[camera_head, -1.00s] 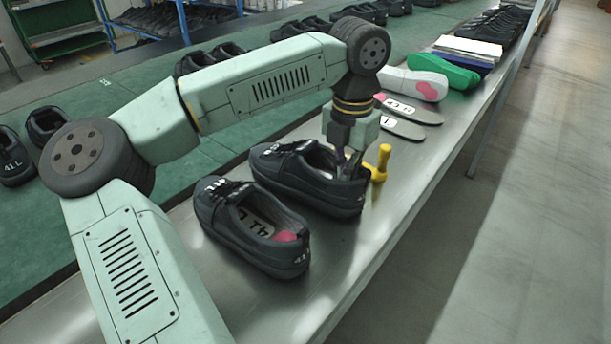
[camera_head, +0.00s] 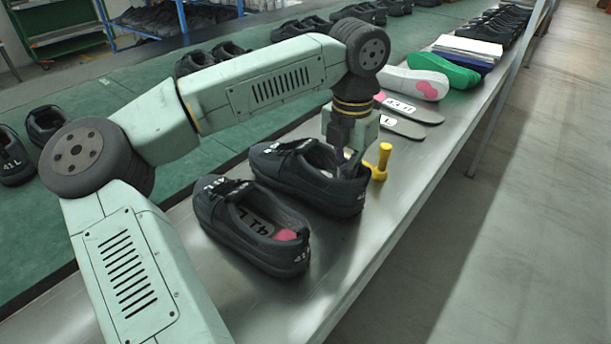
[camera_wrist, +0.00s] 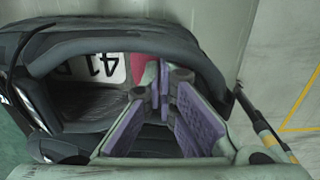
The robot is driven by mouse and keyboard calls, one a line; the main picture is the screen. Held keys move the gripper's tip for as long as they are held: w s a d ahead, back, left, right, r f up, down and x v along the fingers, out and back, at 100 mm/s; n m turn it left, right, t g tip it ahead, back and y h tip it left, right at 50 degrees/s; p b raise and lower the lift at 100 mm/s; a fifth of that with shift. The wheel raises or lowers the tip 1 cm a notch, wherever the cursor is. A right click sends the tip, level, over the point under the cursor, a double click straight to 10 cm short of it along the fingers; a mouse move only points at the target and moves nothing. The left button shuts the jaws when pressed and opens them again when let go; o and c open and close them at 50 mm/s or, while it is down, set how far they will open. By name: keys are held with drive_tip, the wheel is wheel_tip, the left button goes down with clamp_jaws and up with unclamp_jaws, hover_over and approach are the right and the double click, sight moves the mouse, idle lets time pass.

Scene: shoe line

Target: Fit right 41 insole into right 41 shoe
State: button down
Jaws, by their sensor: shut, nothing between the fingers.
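The far black shoe (camera_head: 285,172) stands on the metal bench, toe to the left and heel to the right. My gripper (camera_head: 352,166) is at its heel opening. In the wrist view, my gripper (camera_wrist: 163,82) has its purple-padded fingers together inside the opening, with nothing between them. An insole (camera_wrist: 105,67) with a white "41" label lies inside that shoe. The letter after the number is partly hidden. Its reddish heel patch shows beside the fingertips. The near black shoe (camera_head: 228,224) holds a grey insole (camera_head: 258,222) marked 41 L with a pink heel.
Grey labelled insoles (camera_head: 402,126), a white insole with a pink patch (camera_head: 405,82) and a green one (camera_head: 450,72) lie farther back. The bench's near right is clear.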

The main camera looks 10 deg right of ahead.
drive_tip(key=shift+w+a+f+b, duration=0.1)
drive_tip(key=shift+f+b, duration=0.4)
drive_tip(key=shift+f, duration=0.25)
wheel_tip(320, 180, up, 11)
drive_tip(key=p, duration=0.7)
drive_tip(key=shift+p, duration=0.3)
idle(0.7)
